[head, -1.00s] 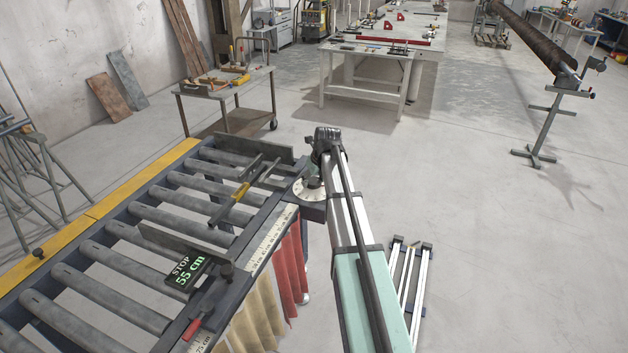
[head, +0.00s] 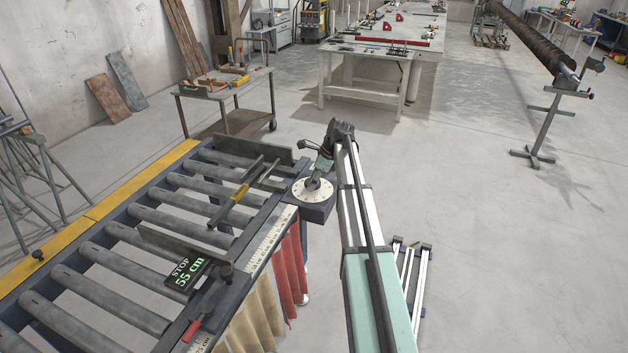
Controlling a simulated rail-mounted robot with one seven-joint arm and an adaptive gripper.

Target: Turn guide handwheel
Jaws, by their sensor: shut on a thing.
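The guide handwheel sits on a dark housing at the right edge of the roller table, with a pale, marked round dial (head: 323,196) around it. My gripper (head: 313,183) reaches down over the middle of the dial and is shut on the handwheel. The fingers are small here, and they and my wrist hide much of the wheel's grip. The guide, a grey upright plate (head: 185,245), lies across the rollers. The stop display (head: 187,274) beside it reads 55 cm.
Rollers (head: 115,270) fill the table, with a yellow edge strip (head: 90,218) on the left. A tool cart (head: 228,90) stands behind.

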